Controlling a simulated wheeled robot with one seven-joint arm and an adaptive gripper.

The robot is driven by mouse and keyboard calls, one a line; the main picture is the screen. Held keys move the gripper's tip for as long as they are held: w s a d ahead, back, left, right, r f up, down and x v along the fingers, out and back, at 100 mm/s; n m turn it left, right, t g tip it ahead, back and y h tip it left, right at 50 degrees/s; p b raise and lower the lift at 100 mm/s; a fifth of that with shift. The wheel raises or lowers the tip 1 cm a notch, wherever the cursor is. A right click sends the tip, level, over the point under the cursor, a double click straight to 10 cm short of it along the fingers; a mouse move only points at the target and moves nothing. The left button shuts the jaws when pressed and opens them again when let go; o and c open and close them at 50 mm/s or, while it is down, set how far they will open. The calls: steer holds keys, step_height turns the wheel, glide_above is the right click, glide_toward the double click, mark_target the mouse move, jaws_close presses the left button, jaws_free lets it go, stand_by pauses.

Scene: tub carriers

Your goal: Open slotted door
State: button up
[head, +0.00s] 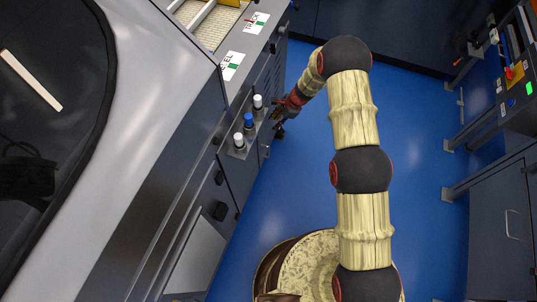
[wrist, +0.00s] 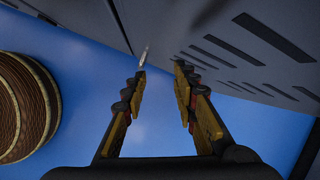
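The slotted door shows in the wrist view as a grey panel (wrist: 225,68) with several dark slots, running along the upper right. It looks closed, though its edges are hard to make out. A thin metal handle (wrist: 145,55) stands out beyond the left fingertip, close to it; I cannot tell whether they touch. My gripper (wrist: 160,75) is open, with its two fingers apart and nothing seen between them. The door is mostly hidden there by steep angle.
A rack on the cabinet front holds bottles with white and blue caps (head: 248,119). A round wooden-looking barrel (wrist: 22,105) stands left in the wrist view.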

steer(key=s+a+f+m+b, duration=0.1)
steer(key=f, duration=0.6)
steer(key=s+a+f+m+b, duration=0.1)
steer(key=f+b, duration=0.1)
steer(key=f, duration=0.6)
steer(key=s+f+m+b, duration=0.1)
steer(key=f, duration=0.7)
steer(key=shift+a+f+g, duration=0.25)
steer(key=shift+a+g, duration=0.05)
steer(key=shift+a, duration=0.1)
steer(key=shift+w+a+f+b, duration=0.15)
steer(key=shift+a+f+b, duration=0.2)
steer(key=shift+f, duration=0.2)
jaws_close()
